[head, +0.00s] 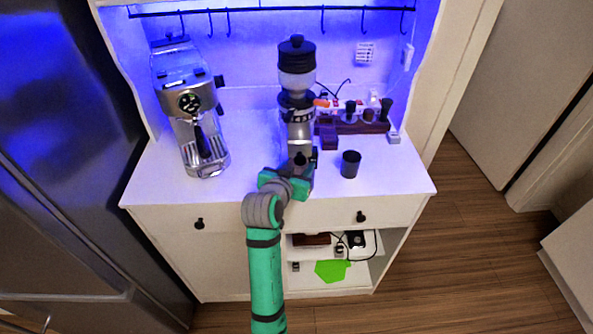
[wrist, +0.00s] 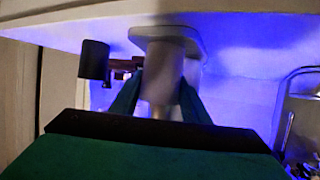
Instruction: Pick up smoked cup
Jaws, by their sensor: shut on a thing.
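The smoked cup (head: 350,164) is a dark grey cup standing upright on the white counter, right of my gripper. A dark cup-shaped thing, likely the same cup, shows at the left in the wrist view (wrist: 93,60), outside my fingers. My gripper (head: 300,165) is low over the counter in front of the coffee grinder (head: 297,80). In the wrist view, my green fingers (wrist: 160,105) are either side of a grey cylinder (wrist: 165,70), which looks like the grinder's lower body. They appear shut on it. The contact is partly hidden in the head view.
An espresso machine (head: 188,100) stands at the left of the counter (head: 250,150). A dark holder with several small tools (head: 355,125) is behind the cup. Hooks hang from a rail above. Counter is clear between the espresso machine and grinder, and right of the cup.

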